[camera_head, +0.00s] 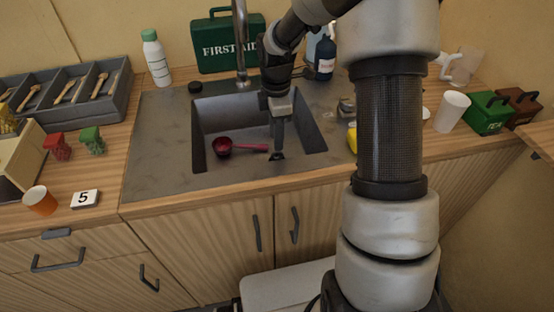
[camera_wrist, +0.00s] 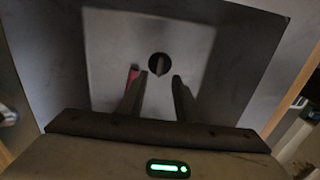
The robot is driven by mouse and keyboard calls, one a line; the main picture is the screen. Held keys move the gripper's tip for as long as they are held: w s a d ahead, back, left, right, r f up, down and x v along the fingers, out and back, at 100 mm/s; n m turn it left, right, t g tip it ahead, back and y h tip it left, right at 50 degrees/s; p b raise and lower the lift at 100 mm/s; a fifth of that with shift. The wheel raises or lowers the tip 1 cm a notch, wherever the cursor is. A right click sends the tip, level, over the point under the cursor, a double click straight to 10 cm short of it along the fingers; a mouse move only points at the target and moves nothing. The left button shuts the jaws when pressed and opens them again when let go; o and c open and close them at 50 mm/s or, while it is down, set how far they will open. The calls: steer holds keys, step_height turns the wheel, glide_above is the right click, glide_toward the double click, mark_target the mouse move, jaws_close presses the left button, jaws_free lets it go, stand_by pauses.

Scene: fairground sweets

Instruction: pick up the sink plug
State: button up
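A dark round disc with a lighter upright tab, which looks like the sink plug (camera_wrist: 160,64), lies on the sink floor. In the head view a dark shape under my gripper (camera_head: 278,146) appears to be the same plug (camera_head: 277,157), partly hidden by the fingers. My gripper points down into the grey sink (camera_head: 207,125). In the wrist view my gripper (camera_wrist: 160,78) is open, with a clear gap between its fingers. The disc shows just beyond the fingertips, in line with the gap. I see no contact with it.
A dark red scoop (camera_head: 222,147) lies in the sink, its pink handle (camera_wrist: 132,74) close to the left finger. The sink walls surround my gripper. A small black round item (camera_head: 195,87) sits on the counter by the sink. The tap (camera_head: 241,45) stands behind.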

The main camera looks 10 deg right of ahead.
mark_target(277, 156)
steer(key=shift+d+f+b, duration=0.1)
steer(key=shift+f+b, duration=0.5)
steer(key=shift+f, duration=2.8)
jaws_close()
